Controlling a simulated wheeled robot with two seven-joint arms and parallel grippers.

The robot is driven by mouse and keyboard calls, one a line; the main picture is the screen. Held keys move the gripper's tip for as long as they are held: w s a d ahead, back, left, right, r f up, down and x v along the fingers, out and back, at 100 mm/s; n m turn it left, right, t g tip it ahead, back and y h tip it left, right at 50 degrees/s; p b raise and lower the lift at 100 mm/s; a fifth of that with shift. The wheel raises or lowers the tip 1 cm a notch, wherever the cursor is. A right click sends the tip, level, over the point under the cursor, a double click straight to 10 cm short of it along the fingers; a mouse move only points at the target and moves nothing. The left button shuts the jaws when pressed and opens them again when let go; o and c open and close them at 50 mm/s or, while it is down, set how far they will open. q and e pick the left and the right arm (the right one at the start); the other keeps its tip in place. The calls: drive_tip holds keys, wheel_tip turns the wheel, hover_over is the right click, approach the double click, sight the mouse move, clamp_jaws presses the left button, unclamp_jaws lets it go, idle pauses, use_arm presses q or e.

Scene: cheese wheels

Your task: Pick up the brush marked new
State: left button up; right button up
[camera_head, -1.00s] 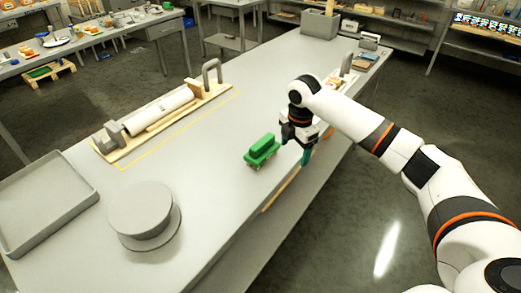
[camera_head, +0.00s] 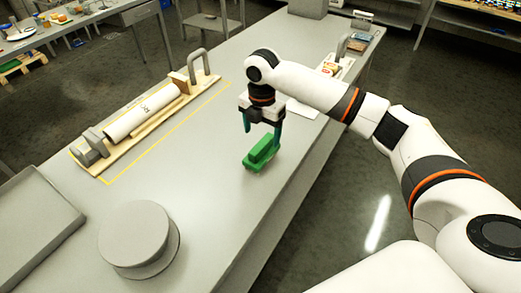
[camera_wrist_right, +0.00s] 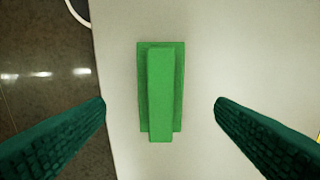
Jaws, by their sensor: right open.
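A green brush (camera_head: 261,153) with a raised block handle lies on the grey table (camera_head: 200,150), near its right edge. No marking on it is readable. It also shows in the right wrist view (camera_wrist_right: 161,90), centred between the fingers. My right gripper (camera_head: 262,133) is open above the brush, with its two green fingers apart. In the right wrist view the fingers of my right gripper (camera_wrist_right: 160,115) stand clear on either side of the brush, not touching it. My left gripper is not in view.
A round grey lidded thing (camera_head: 138,240) stands at the front left, beside a grey tray (camera_head: 32,225). A wooden board with a white roll (camera_head: 142,112) lies at the left within a yellow outline. The table's right edge is close to the brush.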

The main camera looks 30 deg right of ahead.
sight(262, 143)
drive_tip(key=shift+s+f, duration=0.1)
drive_tip(key=shift+f, duration=1)
wheel_tip(262, 143, down, 5)
drive_tip(key=shift+r+p, duration=0.1)
drive_tip(key=shift+p, duration=0.8)
drive_tip(key=shift+f, duration=0.5)
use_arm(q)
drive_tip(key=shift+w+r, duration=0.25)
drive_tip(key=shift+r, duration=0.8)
